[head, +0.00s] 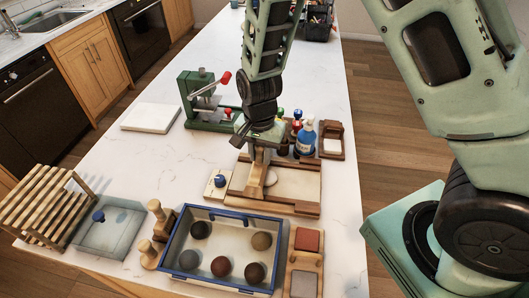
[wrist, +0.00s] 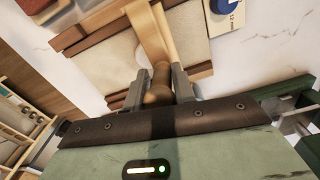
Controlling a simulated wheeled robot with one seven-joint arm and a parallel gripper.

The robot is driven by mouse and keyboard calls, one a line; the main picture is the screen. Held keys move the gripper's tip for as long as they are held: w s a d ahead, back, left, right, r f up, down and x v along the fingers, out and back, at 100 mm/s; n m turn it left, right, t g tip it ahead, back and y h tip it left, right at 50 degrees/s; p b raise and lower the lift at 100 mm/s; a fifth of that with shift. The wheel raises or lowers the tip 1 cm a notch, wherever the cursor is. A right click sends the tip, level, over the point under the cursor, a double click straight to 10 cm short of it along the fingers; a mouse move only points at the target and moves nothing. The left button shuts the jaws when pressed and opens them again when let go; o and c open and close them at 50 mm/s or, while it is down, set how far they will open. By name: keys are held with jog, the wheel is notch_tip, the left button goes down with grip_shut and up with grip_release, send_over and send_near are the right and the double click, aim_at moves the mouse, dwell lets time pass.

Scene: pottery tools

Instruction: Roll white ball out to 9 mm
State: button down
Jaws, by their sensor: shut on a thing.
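My gripper (head: 262,143) is shut on the handle of a wooden rolling pin (head: 258,178) above the rolling board. In the wrist view the pin's rounded handle (wrist: 158,84) sits between the two fingers (wrist: 157,92), and its pale barrel (wrist: 152,35) reaches away over the board. The wooden rolling board (head: 292,208) has darker rails along its sides. A flat, pale, round patch, seemingly the white clay (head: 292,181), lies on the board, partly hidden by the pin. It also shows in the wrist view (wrist: 118,52). I cannot tell its thickness.
A small white block with a blue knob (head: 220,181) stands left of the board; its label seems to read 12 mm. A blue-rimmed tray (head: 215,212) with several darker balls is in front. Bottles (head: 305,138) stand behind, a green press (head: 205,100) behind left.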

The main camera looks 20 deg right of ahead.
jog(key=shift+f, duration=0.1)
jog(key=shift+s+d+f, duration=0.15)
jog(key=shift+s+d, duration=0.4)
jog(key=shift+d, duration=0.2)
